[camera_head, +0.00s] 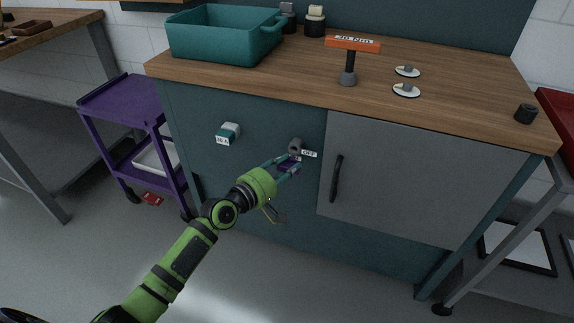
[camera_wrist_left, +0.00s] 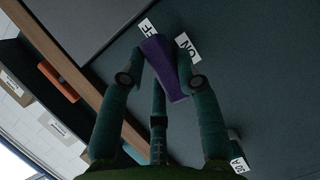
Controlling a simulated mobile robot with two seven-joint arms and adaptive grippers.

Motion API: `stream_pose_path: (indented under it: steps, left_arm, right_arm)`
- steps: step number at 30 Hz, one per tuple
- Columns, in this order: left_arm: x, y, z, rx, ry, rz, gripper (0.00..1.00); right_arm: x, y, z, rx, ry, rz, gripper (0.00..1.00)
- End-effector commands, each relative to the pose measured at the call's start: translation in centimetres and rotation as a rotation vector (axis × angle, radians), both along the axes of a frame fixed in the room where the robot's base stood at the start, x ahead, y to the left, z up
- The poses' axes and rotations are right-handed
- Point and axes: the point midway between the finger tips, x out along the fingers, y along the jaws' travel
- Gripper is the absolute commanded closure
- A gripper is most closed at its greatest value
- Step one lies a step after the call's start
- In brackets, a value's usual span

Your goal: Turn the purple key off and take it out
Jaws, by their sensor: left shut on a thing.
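The purple key (camera_head: 288,164) is at a grey switch (camera_head: 296,145) on the dark teal front panel, left of the grey door. An OFF label (camera_head: 310,154) is beside the switch. My left gripper (camera_head: 291,166) reaches the panel with its teal fingers around the key and is shut on it. In the left wrist view the purple key (camera_wrist_left: 165,70) lies between the fingers, with the OFF label (camera_wrist_left: 148,27) and ON label (camera_wrist_left: 187,45) close to its far end. I cannot tell how far the key sits in the switch. My right gripper is not in view.
A black door handle (camera_head: 336,178) is close on the right. A purple cart (camera_head: 118,97) stands left.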

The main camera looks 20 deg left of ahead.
Motion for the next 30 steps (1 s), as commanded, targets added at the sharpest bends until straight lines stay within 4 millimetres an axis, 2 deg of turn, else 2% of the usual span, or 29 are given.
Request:
stream_pose_path:
  steps: [5,6,8,14,30]
  left_arm:
    - [0.0,0.0,0.1,0.000,-0.002,0.001,1.00]
    - [0.0,0.0,0.1,0.000,-0.002,0.001,0.79]
    - [0.0,0.0,0.1,0.000,-0.003,0.000,1.00]
    - [-0.3,0.0,0.2,0.000,-0.002,0.001,1.00]
    - [-4.5,0.2,0.2,0.001,-0.003,0.000,1.00]
  right_arm:
    - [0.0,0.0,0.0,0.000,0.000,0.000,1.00]
    - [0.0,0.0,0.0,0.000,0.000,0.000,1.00]
    - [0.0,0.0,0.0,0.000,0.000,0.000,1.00]
    - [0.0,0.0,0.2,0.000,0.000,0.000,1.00]
    - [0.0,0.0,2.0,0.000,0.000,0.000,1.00]
